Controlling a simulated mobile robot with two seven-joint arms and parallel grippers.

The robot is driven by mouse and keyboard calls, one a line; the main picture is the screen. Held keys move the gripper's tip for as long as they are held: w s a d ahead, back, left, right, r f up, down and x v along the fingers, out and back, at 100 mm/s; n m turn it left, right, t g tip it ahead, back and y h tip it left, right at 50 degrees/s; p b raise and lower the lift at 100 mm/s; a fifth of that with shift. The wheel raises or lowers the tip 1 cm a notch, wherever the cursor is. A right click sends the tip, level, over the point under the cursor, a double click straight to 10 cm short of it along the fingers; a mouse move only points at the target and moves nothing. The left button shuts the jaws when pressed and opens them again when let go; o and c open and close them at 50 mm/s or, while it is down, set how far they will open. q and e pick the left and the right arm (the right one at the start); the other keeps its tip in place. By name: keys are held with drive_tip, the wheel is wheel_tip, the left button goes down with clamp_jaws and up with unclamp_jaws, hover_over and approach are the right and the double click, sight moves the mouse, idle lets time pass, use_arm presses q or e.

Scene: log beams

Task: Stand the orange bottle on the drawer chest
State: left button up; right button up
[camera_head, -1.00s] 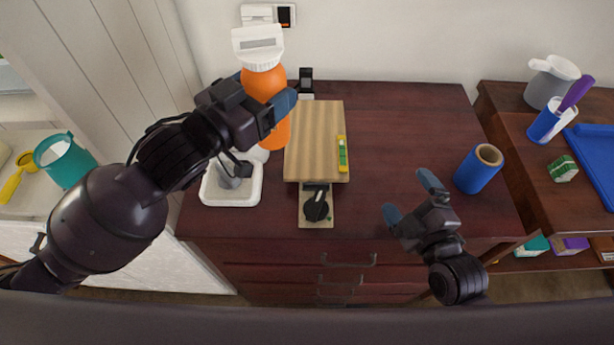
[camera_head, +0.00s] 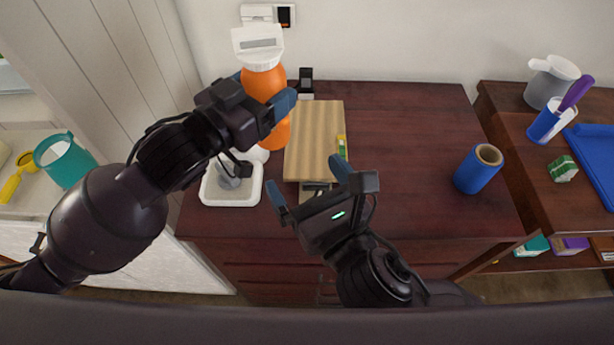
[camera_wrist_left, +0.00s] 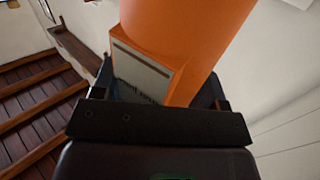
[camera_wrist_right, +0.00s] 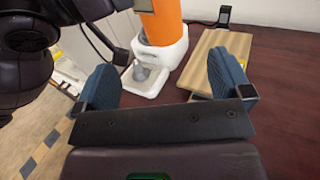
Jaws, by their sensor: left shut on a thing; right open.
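The orange bottle (camera_head: 263,82), with a white cap, is upright over the back left of the dark red-brown drawer chest (camera_head: 410,130). My left gripper (camera_head: 262,92) is shut on the orange bottle; the bottle also fills the left wrist view (camera_wrist_left: 185,35). In the right wrist view the bottle (camera_wrist_right: 163,22) shows its lower part directly above or behind a white base (camera_wrist_right: 160,50); I cannot tell whether they touch. My right gripper (camera_head: 308,178) is open and empty, over the chest's front near the wooden board.
A light wooden board (camera_head: 312,135) with a yellow-green level lies right of the bottle. A white tray (camera_head: 232,198) holds something grey at the front left. A blue roll (camera_head: 478,169) stands at right. The chest top between board and roll is clear.

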sight(276, 133)
drive_tip(key=shift+n, duration=0.3)
drive_tip(key=x, duration=1.2)
drive_tip(key=shift+s+r, duration=0.1)
drive_tip(key=shift+r, duration=0.15)
drive_tip(key=shift+c, duration=0.2)
drive_tip(key=c, duration=1)
use_arm(q)
drive_tip(key=o, duration=1.1)
use_arm(e)
drive_tip(key=shift+c, duration=0.3)
